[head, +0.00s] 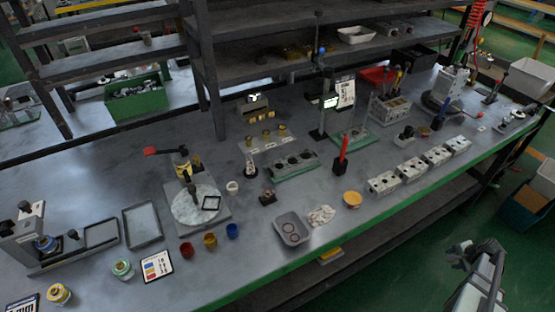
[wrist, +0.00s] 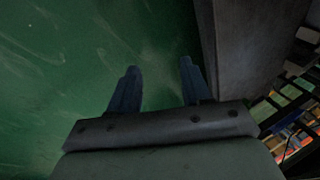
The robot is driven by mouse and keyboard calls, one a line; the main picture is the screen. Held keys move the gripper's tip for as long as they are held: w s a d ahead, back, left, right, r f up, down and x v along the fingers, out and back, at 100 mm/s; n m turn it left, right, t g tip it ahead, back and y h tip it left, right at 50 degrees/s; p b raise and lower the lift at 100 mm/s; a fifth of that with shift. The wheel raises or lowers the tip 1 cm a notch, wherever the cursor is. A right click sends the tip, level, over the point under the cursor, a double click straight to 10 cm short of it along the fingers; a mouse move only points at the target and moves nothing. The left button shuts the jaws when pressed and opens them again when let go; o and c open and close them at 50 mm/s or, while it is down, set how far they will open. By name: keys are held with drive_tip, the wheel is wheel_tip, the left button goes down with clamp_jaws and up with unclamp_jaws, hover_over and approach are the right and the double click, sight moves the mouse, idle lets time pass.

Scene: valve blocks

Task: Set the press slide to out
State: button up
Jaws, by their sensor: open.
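A grey press-like fixture (head: 35,235) stands at the left end of the bench, with a blue round part (head: 45,243) in it and a small black knob (head: 73,234) beside it on its long base. I take this as the press with the slide, but its slide position is too small to tell. My gripper (head: 462,254) is at the lower right, off the bench's front edge and far from the fixture. In the wrist view my gripper (wrist: 158,70) has its two fingers apart, with nothing between them, over green floor.
The bench (head: 110,180) has a green front edge. Along the front stand small coloured cups (head: 210,240), a grey bin (head: 291,228) and a row of valve blocks (head: 411,169). A round plate (head: 192,205) lies right of the fixture. A shelf rack (head: 280,60) rises behind.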

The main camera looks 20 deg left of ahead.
drive_tip(key=w+a+r+n+h, duration=0.1)
drive_tip(key=w+a+r+n, duration=0.1)
drive_tip(key=w+r, duration=0.65)
drive_tip(key=w+a+r+n+t, duration=0.1)
drive_tip(key=w+a+r, duration=0.15)
drive_tip(key=r, duration=1.05)
drive_tip(key=w+a+r+n+h, duration=0.1)
drive_tip(key=w+a+r+n, duration=0.1)
drive_tip(key=w+r, duration=0.65)
drive_tip(key=a+r+n, duration=0.2)
drive_tip(key=a+r, duration=0.3)
drive_tip(key=a, duration=0.4)
drive_tip(key=a+r+n+y, duration=0.15)
drive_tip(key=a+r, duration=0.25)
drive_tip(key=a, duration=0.4)
drive_tip(key=a+r+n, duration=0.2)
drive_tip(key=a+r, duration=0.3)
drive_tip(key=a, duration=0.4)
drive_tip(key=s+a+n+y, duration=0.1)
drive_tip(key=s+a+n, duration=0.15)
drive_tip(key=a, duration=0.65)
drive_tip(key=s+a+n, duration=0.2)
drive_tip(key=a+n, duration=0.1)
drive_tip(key=a, duration=0.7)
drive_tip(key=r+n+g+h, duration=0.15)
drive_tip(key=n+g, duration=0.35)
drive_tip(key=n, duration=1.3)
hover_over(72, 232)
wheel_tip(72, 232, down, 13)
drive_tip(key=shift+f, duration=0.1)
